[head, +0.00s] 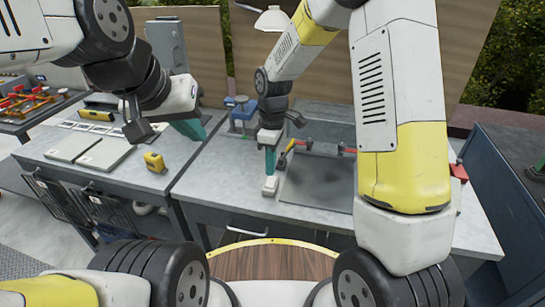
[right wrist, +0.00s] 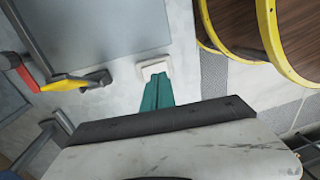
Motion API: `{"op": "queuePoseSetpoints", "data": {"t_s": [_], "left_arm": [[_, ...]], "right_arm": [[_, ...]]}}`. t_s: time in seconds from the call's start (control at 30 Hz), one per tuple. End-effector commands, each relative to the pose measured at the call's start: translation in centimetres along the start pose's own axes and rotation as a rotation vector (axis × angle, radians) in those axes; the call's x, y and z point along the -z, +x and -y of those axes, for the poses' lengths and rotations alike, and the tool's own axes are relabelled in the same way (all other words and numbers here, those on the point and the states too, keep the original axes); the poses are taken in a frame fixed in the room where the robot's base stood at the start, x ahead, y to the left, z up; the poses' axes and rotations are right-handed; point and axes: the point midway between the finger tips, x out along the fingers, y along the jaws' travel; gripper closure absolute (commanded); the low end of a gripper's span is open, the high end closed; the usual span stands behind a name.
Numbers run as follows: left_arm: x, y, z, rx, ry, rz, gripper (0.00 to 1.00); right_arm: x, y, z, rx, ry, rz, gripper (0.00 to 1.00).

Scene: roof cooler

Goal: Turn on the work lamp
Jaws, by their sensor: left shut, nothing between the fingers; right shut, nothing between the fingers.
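The work lamp's white shade (head: 268,18) shows at the top of the head view; its base is hidden behind my right arm. A small white block, perhaps the lamp's switch (head: 270,186), sits on the grey worktop near the front edge. My right gripper (head: 270,170) is shut and points down at this block, its teal fingertips right at it. In the right wrist view the fingertips (right wrist: 157,82) overlap the white block (right wrist: 153,66); I cannot tell whether they touch. My left gripper (head: 194,132) is shut and empty, above the worktop to the left.
A dark grey mat (head: 315,184) lies right of the white block, with red-handled tools (head: 296,146) behind it. A yellow tape measure (head: 154,162) and flat grey panels (head: 90,147) lie on the left. A blue vise-like tool (head: 241,113) stands at the back.

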Motion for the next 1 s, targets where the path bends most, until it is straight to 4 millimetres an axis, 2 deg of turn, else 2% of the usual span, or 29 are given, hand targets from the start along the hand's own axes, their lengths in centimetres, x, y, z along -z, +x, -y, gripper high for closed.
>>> {"op": "queuePoseSetpoints", "data": {"t_s": [0.03, 0.2, 0.43, 0.6, 1.0], "left_arm": [[0.0, 0.0, 0.0, 0.0, 0.0, 0.0, 1.0], [0.0, 0.0, 0.0, 0.0, 0.0, 0.0, 1.0], [0.0, 0.0, 0.0, 0.0, 0.0, 0.0, 1.0], [0.0, 0.0, 0.0, 0.0, 0.0, 0.0, 1.0], [0.0, 0.0, 0.0, 0.0, 0.0, 0.0, 1.0]], "right_arm": [[0.3, -1.3, 0.3, -0.005, -0.001, -0.004, 1.0], [0.3, -5.2, 1.3, -0.005, -0.001, -0.004, 1.0], [0.2, -9.2, 2.3, -0.003, 0.0, -0.002, 1.0], [0.2, -10.5, 2.7, 0.0, 0.0, 0.0, 1.0], [0.1, -10.8, 2.8, -0.002, 0.005, -0.001, 1.0]]}}
